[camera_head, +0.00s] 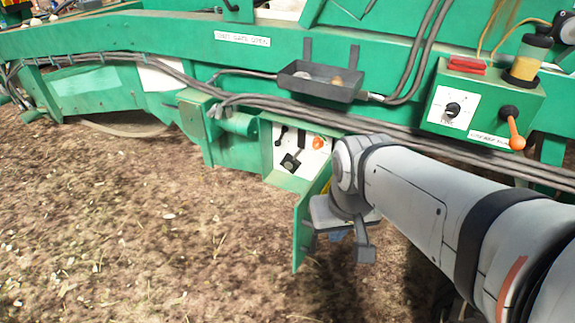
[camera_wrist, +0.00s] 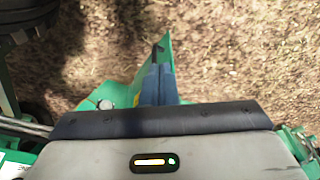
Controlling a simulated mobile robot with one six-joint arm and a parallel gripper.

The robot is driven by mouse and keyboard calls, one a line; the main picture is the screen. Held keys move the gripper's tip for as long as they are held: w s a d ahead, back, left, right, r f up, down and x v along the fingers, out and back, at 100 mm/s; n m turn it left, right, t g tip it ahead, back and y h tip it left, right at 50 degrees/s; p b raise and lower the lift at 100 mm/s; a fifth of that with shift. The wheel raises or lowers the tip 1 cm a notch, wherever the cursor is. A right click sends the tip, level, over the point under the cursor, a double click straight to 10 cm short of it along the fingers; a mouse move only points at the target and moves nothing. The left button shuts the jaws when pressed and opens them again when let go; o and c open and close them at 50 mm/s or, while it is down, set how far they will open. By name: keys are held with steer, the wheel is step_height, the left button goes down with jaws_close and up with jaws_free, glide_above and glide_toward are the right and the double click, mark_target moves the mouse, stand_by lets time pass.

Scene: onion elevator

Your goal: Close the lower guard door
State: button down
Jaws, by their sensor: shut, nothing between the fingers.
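The lower guard door (camera_head: 301,238) is a narrow green panel. It stands open, sticking out from the green machine beside a box with a white switch panel (camera_head: 291,160). In the wrist view the door (camera_wrist: 167,52) shows as a green edge running up over the soil.
Black cables (camera_head: 215,92) run along the green frame above. A dark tray (camera_head: 319,82) and a green control box (camera_head: 484,103) with an orange-handled lever (camera_head: 515,132) sit above and right. Bare soil (camera_head: 130,220) is open to the left. A dark wheel (camera_wrist: 27,20) shows top left in the wrist view.

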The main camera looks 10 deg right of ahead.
steer(key=m+t+y+b, duration=0.3)
steer(key=m+y+b, duration=0.4)
steer(key=m+b, duration=1.5)
glide_toward(298, 238)
steer(key=f+m+p, duration=0.3)
steer(key=f+p, duration=0.1)
steer(key=shift+w+a+m, duration=0.1)
steer(key=shift+a+m, duration=0.2)
steer(key=shift+w+a+r, duration=0.2)
steer(key=shift+w+a, duration=0.5)
steer(key=shift+a, duration=0.25)
steer(key=shift+w+a, duration=0.4)
steer(key=shift+a, duration=0.05)
